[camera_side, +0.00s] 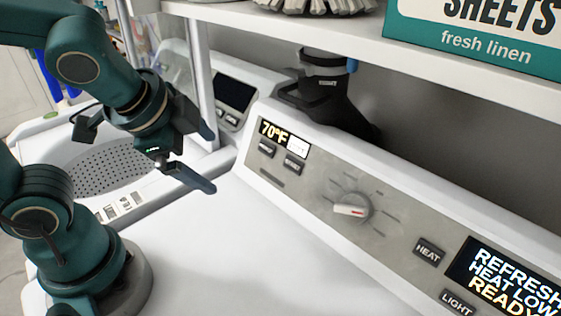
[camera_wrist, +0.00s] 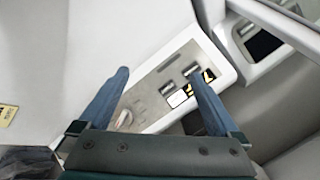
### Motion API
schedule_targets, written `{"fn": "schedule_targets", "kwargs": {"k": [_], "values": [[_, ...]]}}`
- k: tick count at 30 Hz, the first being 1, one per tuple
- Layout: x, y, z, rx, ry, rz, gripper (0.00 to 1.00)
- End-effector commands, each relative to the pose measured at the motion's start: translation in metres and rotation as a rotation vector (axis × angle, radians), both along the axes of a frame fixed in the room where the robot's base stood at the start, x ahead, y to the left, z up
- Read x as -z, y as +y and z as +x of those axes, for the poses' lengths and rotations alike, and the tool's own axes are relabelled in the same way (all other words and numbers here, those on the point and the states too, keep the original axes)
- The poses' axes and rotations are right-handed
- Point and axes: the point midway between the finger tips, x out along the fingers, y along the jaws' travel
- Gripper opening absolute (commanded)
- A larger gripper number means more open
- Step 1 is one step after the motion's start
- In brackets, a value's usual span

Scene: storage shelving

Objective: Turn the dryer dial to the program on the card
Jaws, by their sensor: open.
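The dryer dial (camera_side: 349,209) is a round grey knob with a white grip bar and a red mark, on the slanted control panel (camera_side: 320,180). Tick lines surround it. The bar lies nearly level in the side view. In the wrist view the dial (camera_wrist: 124,119) shows beside the left finger. My gripper (camera_side: 206,160) is open and empty, in the air left of the panel and apart from the dial. Its two blue fingers (camera_wrist: 158,72) also show in the wrist view. I cannot make out a program card for certain.
A lit display (camera_side: 510,275) reads REFRESH, HEAT LOW, READY. HEAT (camera_side: 429,251) and LIGHT (camera_side: 457,302) buttons sit near it. A small display (camera_side: 283,140) reads 70°F. A shelf with a teal and white box (camera_side: 480,35) overhangs the panel.

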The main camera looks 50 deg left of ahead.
Motion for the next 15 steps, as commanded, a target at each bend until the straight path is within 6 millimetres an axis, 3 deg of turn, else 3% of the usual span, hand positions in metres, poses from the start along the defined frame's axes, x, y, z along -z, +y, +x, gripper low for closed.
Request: {"fn": "schedule_targets", "kwargs": {"k": [5,9,15], "values": [[0.009,-0.031,0.049,0.579,-0.005,0.409,0.98],[0.02,-0.077,0.08,1.035,-0.045,0.714,0.98],[0.04,-0.141,0.095,1.513,-0.12,1.031,0.98]]}}
